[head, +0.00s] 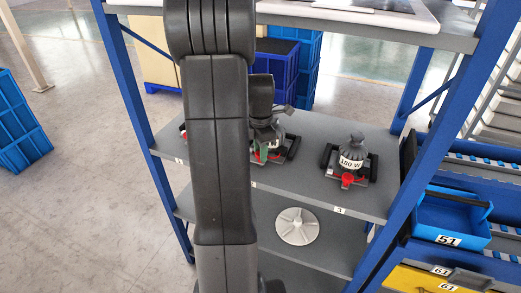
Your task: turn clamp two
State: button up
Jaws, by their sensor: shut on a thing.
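Clamp two (272,134) is the middle device on the grey shelf. It has a grey body, a red and a green part and black side handles. My gripper (264,116) is at the top of clamp two and shut on it. My own arm hides the left part of clamp two, and the fingertips are hard to make out. A similar clamp (352,156) with "180 W" on its grey weight stands upright to the right, above the label 3. Only a small part of another clamp (183,132) shows left of my arm.
The shelf board (315,190) sits between blue posts (130,85). A white board (370,14) lies on the level above. A round light-grey disc (297,226) lies on the level below. Blue bins (450,218) stand at the right.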

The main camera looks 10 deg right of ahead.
jog(key=o, duration=1)
jog(key=shift+c, duration=0.2)
notch_tip(320, 180, up, 12)
jog(key=shift+b, duration=0.3)
notch_tip(320, 180, down, 12)
dwell(0.4)
